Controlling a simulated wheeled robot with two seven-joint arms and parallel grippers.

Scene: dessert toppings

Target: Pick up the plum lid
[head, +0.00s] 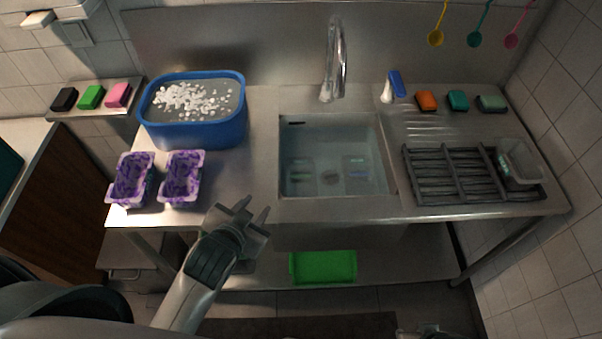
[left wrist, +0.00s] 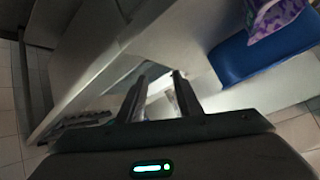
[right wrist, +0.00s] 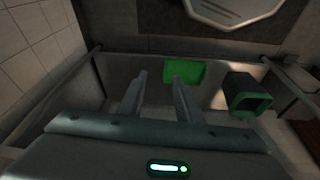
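I cannot make out a plum lid in any view. Two pale containers smeared with purple, a left one (head: 131,180) and a right one (head: 182,178), stand on the left of the steel counter, in front of the blue tub. A purple-smeared piece also shows at the top right of the left wrist view (left wrist: 272,18). My left gripper (head: 253,212) is open and empty near the counter's front edge, right of the containers. My right gripper (right wrist: 158,82) is open and empty in the right wrist view, with the green tray beyond its fingers.
The blue tub (head: 196,135) holds foamy water. The sink (head: 337,185) holds submerged items. A dark rack (head: 440,180) bears a clear container (head: 519,163) at right. A green tray (head: 323,267) lies on the lower shelf. Sponges and a faucet (head: 333,70) line the back.

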